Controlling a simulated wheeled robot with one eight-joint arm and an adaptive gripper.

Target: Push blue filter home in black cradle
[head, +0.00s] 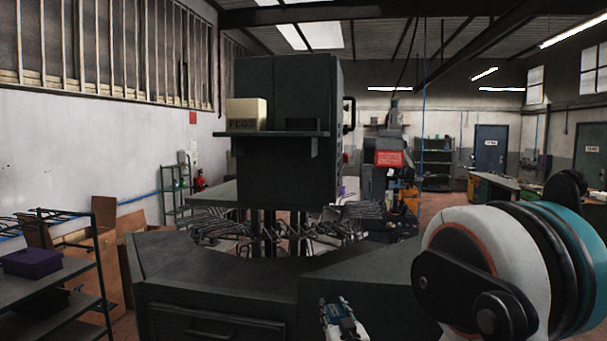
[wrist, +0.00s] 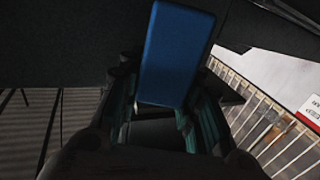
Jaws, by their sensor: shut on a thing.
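The blue filter (wrist: 178,50) is a flat blue block in the wrist view. It stands between the two fingers of my gripper (wrist: 162,108), which are shut on its lower part. The filter's upper part sticks out past the fingertips, in front of a dark surface. In the head view, a low black block (head: 302,125) sits on the right part of the dark shelf and may be the black cradle. I cannot make out the cradle in the wrist view, nor tell whether the filter touches it.
The shelf (head: 270,134) juts from a tall dark cabinet (head: 285,85), with a cream box marked PEGS (head: 246,114) at its left. A dark bench (head: 215,265) stands below. A rack with a purple bin (head: 32,262) is at the far left.

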